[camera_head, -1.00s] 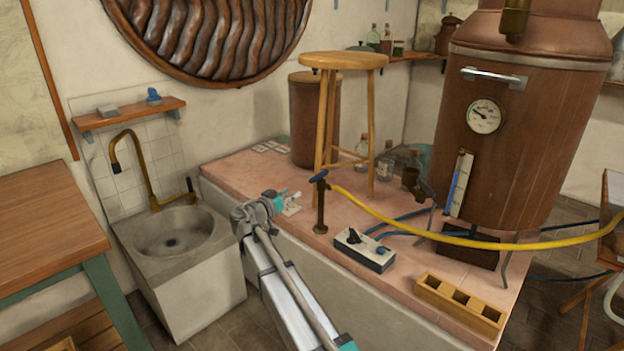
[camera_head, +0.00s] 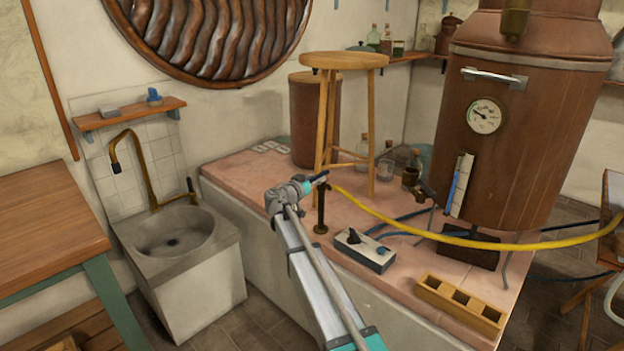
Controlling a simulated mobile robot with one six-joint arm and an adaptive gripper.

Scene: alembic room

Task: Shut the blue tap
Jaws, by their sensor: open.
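The blue tap handle (camera_head: 322,177) sits on top of a brass standpipe (camera_head: 321,208) that rises from the pink tiled platform. A yellow hose runs from the standpipe to the right. My gripper (camera_head: 312,184) is at the left side of the tap, level with its blue handle. The fingertips are close to the handle and partly overlap it in view. I cannot tell whether they touch it. The jaws are open, though their fingers are small and partly hidden.
A wooden stool (camera_head: 343,61) stands just behind the tap. A switch box (camera_head: 363,250) and a wooden rack (camera_head: 461,303) lie on the platform in front. The yellow hose (camera_head: 440,232) crosses to the right before the copper still (camera_head: 525,130). A stone sink (camera_head: 177,240) stands at left.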

